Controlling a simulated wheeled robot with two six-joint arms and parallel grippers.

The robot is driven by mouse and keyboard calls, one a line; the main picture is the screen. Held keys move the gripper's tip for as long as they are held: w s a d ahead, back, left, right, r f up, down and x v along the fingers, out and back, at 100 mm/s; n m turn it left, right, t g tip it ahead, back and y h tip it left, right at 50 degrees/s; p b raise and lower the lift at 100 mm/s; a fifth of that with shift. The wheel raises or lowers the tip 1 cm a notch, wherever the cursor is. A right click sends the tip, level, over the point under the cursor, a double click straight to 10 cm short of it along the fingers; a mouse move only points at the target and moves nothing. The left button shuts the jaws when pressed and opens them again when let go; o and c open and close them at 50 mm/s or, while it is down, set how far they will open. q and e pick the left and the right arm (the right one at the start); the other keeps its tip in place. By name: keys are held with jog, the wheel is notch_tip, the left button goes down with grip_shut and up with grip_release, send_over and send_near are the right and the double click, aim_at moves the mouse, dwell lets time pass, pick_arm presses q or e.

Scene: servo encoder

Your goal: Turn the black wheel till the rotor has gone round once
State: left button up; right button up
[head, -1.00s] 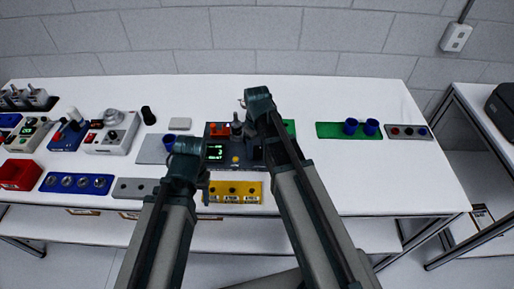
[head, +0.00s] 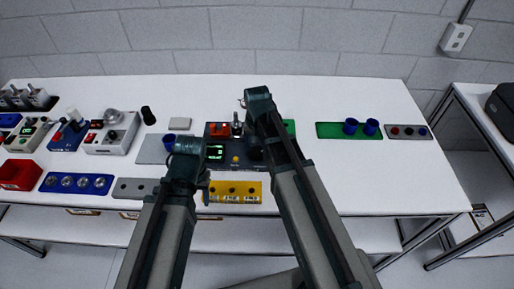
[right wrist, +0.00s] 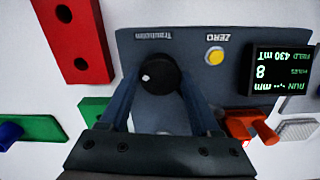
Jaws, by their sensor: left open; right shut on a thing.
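The black wheel (right wrist: 160,75), a round knob with a small white dot, stands on the dark panel (right wrist: 185,45) in the right wrist view. My right gripper (right wrist: 158,98) is shut on the wheel, one finger at each side. In the head view my right arm covers most of that spot. The panel's screen (right wrist: 279,72) shows green text, upside down, with an 8 and 430 mT. The screen also shows in the head view (head: 215,152). My left gripper (head: 204,190) is open and empty, in front of the panel's left side. I cannot make out the rotor for certain.
A yellow button (right wrist: 215,56) and an orange part (right wrist: 250,125) lie close to my right gripper.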

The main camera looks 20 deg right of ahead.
aim_at(257, 151)
jog(key=shift+m, duration=1)
jog(key=shift+s, duration=0.1)
jog(key=o, duration=1.4)
pick_arm(q)
notch_tip(257, 151, up, 14)
jog(key=p, duration=1.4)
pick_arm(e)
notch_tip(257, 151, up, 14)
jog(key=shift+f, duration=0.15)
pick_arm(q)
jog(key=shift+f, duration=0.15)
